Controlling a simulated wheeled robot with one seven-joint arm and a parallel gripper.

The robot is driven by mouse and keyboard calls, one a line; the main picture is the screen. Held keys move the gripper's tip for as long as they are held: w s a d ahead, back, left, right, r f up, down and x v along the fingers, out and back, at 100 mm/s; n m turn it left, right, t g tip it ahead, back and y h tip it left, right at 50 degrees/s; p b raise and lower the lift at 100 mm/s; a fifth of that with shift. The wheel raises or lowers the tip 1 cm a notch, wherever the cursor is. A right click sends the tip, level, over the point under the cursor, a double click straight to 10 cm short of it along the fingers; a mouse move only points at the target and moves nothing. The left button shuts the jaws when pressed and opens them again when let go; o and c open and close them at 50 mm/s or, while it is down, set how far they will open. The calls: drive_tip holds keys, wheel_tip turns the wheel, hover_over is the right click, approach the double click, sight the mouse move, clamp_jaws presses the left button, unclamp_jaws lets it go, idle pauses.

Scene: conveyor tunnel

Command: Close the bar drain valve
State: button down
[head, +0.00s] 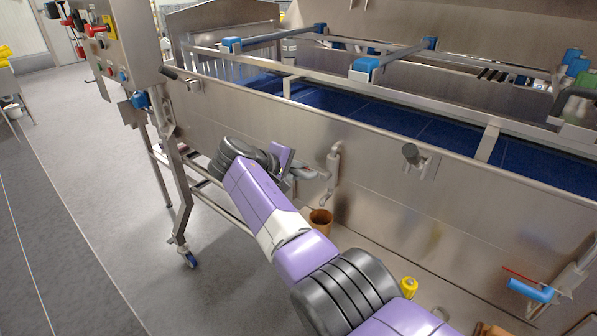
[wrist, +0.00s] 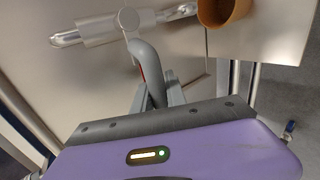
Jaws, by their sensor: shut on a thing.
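The drain valve is a metal pipe fitting on the tank's side wall; its pipe (head: 333,165) and downturned spout show in the head view. In the wrist view its body (wrist: 90,40) lies across the top left, and a grey bar handle (wrist: 146,65) with a red mark runs from it down to my gripper (wrist: 165,92). My gripper is shut on this bar handle. In the head view my gripper (head: 298,172) is at the left of the pipe, and my wrist partly hides the handle.
A brown cup (head: 320,222) stands below the spout; it also shows in the wrist view (wrist: 225,10). A blue-handled fitting (head: 530,290) is at the lower right. A yellow-topped item (head: 409,286) sits on the lower ledge. Metal frame legs stand left; the floor beyond is clear.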

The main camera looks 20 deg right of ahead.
drive_tip(key=shift+f, duration=0.1)
drive_tip(key=c, duration=1.6)
unclamp_jaws()
drive_tip(key=shift+v, duration=3.95)
